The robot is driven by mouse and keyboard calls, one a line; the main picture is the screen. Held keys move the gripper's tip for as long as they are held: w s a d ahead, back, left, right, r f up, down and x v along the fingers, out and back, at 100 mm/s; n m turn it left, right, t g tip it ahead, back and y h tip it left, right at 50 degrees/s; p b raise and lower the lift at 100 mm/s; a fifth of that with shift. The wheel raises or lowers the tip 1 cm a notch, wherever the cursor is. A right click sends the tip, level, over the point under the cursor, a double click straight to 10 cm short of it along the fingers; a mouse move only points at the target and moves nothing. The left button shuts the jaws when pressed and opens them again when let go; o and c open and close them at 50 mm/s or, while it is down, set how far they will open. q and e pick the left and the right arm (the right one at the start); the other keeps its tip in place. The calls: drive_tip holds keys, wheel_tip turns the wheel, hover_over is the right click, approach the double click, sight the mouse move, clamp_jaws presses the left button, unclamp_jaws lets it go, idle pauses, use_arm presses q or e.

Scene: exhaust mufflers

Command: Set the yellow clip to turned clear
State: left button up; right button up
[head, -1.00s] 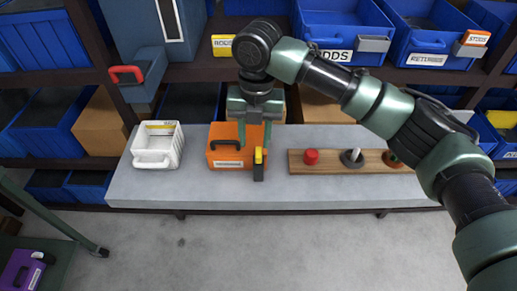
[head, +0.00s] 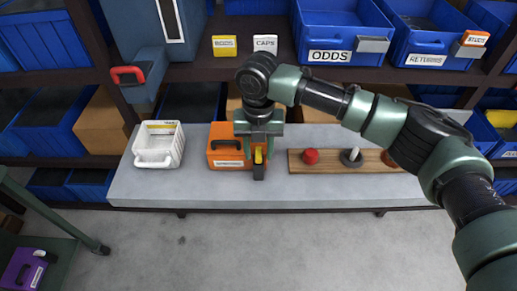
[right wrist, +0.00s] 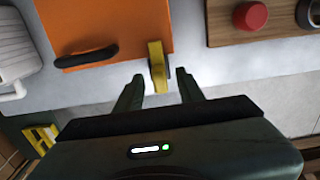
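The yellow clip (head: 258,156) stands at the front right corner of the orange case (head: 228,160) on the grey bench, above a dark block. It also shows in the right wrist view as a yellow bar (right wrist: 157,66) beside the orange case (right wrist: 105,25). My right gripper (head: 259,148) is over the clip, pointing down. In the right wrist view its two fingers (right wrist: 160,80) are apart, with the near end of the clip between them and a gap on both sides. The head view partly hides the clip behind the gripper. My left gripper is not in view.
A white bin (head: 164,160) stands on the bench (head: 200,190) to the left. A wooden board (head: 330,170) with a red knob (head: 311,156) and a grey ring with a peg lies to the right. Shelves with blue bins (head: 345,30) rise behind. The bench front is clear.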

clamp_jaws()
drive_tip(key=shift+r+m+p, duration=0.2)
drive_tip(key=shift+m+p, duration=0.2)
drive_tip(key=shift+p, duration=0.3)
drive_tip(key=m+p, duration=0.8)
drive_tip(key=p, duration=0.1)
drive_tip(key=shift+r, duration=0.1)
drive_tip(key=m+p, duration=0.4)
drive_tip(key=m, duration=0.1)
drive_tip(key=shift+m+p, duration=0.4)
drive_tip(key=shift+w+m+p, duration=0.1)
drive_tip(key=shift+m+p, duration=0.95)
drive_tip(key=shift+m, duration=0.55)
drive_tip(key=shift+f, duration=0.2)
unclamp_jaws()
